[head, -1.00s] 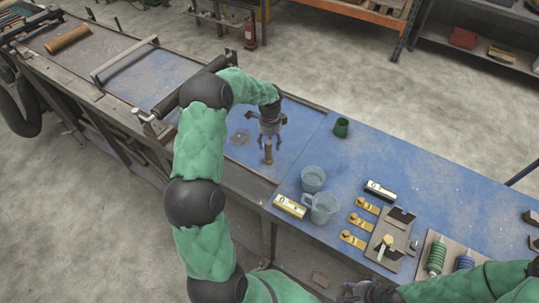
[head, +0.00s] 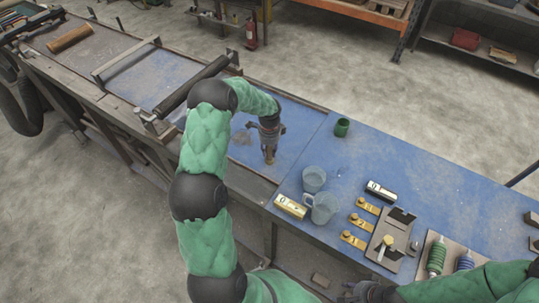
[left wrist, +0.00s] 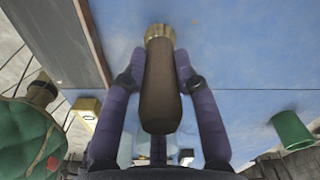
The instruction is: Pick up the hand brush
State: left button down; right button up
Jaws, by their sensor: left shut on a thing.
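The hand brush (left wrist: 162,85) has a brown handle and a pale tan bristle end. In the left wrist view it stands between the two fingers of my left gripper (left wrist: 160,78), which is shut on it. In the head view the brush (head: 269,158) shows below my left gripper (head: 269,145), over the blue bench top; I cannot tell whether it touches the surface. My right gripper (head: 362,292) is at the lower edge of the head view, partly cut off, and its fingers are not clear.
A green cup (head: 342,127) stands right of the left gripper. Two clear beakers (head: 321,208), a labelled box (head: 290,207), brass pieces (head: 359,221) and a black-and-white cylinder (head: 380,191) are nearer. A dark roller (head: 192,86) lies left. The blue bench right of the cup is clear.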

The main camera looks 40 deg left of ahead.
pick_arm(q)
jog(key=shift+r, duration=0.15)
jog(key=shift+w+r, duration=0.1)
jog(key=shift+r, duration=0.45)
jog(key=s+d+r+b, duration=0.1)
jog(key=s+d+r, duration=0.6)
jog(key=s+r, duration=0.4)
jog(key=shift+s+d+r, duration=0.2)
jog(key=shift+s+r, duration=0.1)
jog(key=shift+s, duration=0.25)
dwell(0.4)
